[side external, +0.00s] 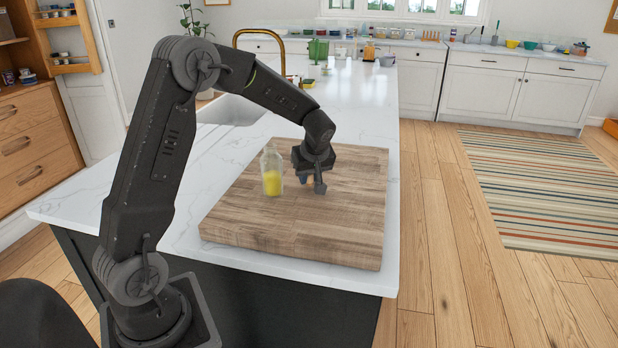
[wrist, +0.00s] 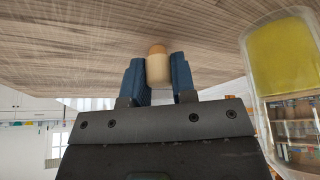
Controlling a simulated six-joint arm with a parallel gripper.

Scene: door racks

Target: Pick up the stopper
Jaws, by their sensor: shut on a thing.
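The stopper (wrist: 158,68) is a small pale tan cylinder with a browner end, seen in the wrist view between the two blue fingers of my gripper (wrist: 159,78). My gripper is shut on it. In the side view my gripper (side external: 309,183) is low over the wooden board (side external: 330,225), and the stopper is mostly hidden there. I cannot tell whether the stopper touches the board. A clear glass bottle (side external: 272,172) with yellow contents stands upright on the board, left of my gripper. It also shows at the right of the wrist view (wrist: 283,75).
The board lies on a white marble counter (side external: 345,100). A sink (side external: 232,110) with a brass tap (side external: 262,32) is behind to the left. Several small items, including a green one (side external: 318,50), stand at the counter's far end. The board's front right is clear.

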